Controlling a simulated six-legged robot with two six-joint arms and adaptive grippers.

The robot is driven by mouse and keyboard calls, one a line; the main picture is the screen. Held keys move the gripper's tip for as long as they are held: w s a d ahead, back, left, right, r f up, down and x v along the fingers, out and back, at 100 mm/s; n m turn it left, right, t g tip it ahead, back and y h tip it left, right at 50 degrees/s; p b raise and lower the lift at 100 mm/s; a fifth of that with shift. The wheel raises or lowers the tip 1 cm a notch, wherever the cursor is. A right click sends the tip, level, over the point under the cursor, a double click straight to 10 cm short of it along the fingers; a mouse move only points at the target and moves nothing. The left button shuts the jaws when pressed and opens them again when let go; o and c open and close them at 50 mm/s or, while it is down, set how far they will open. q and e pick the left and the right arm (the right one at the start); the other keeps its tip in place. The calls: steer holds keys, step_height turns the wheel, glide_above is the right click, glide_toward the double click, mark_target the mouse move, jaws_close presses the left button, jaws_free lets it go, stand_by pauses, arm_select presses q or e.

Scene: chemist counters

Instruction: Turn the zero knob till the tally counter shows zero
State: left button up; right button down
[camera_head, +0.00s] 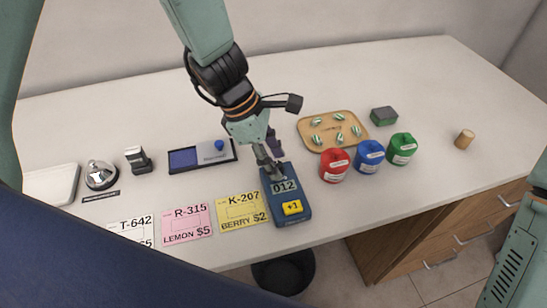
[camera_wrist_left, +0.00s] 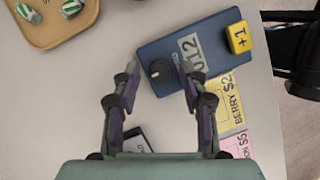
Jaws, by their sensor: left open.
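The blue tally counter (camera_head: 288,218) lies near the counter's front edge and reads 012. It has a yellow +1 button (camera_head: 292,207) at its near end. In the left wrist view the counter (camera_wrist_left: 215,70) shows a dark round zero knob (camera_wrist_left: 160,70) with a pale mark beside the display. My left gripper (camera_head: 270,169) is over the counter's far end, pointing down. In the wrist view its two fingers (camera_wrist_left: 158,78) are open, one on each side of the knob, with gaps visible. The fingers hide the knob in the head view.
Price cards, including a yellow one (camera_head: 242,212) and a pink one (camera_head: 186,222), lie left of the counter. A red canister (camera_head: 334,166) and a blue one (camera_head: 369,156) stand to its right. A tan tray (camera_head: 307,128) of wrapped pieces lies behind them. A dark bin (camera_head: 284,273) stands below the edge.

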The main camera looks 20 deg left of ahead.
arm_select(q)
steer(key=shift+a, duration=0.15)
steer(key=shift+c, duration=0.4)
steer(key=shift+d+r, duration=0.1)
steer(key=shift+d, duration=0.2)
steer(key=c, duration=0.4)
steer(key=shift+a, duration=0.15)
jaws_close()
steer(key=m+g+p, duration=0.1)
steer(key=m+p, duration=0.3)
steer(key=p, duration=0.1)
steer(key=shift+w+r, duration=0.1)
steer(key=shift+r, duration=0.05)
steer(key=m+g+p, duration=0.1)
steer(key=m+p, duration=0.1)
steer(key=m, duration=0.1)
steer(key=shift+w+g+y, duration=0.1)
steer(key=shift+g+y, duration=0.2)
steer(key=m+g+p, duration=0.1)
steer(key=m+p, duration=0.1)
steer(key=m, duration=0.2)
steer(key=shift+w+y, duration=0.15)
steer(key=shift+y, duration=0.25)
steer(key=m, duration=0.2)
steer(key=m+g+y+p, duration=0.1)
steer(key=m, duration=0.2)
steer(key=shift+w+d+f+m+y, duration=0.1)
steer(key=shift+d+f+m+y, duration=0.1)
steer(key=shift+d+m+y, duration=0.15)
steer(key=shift+m, duration=0.25)
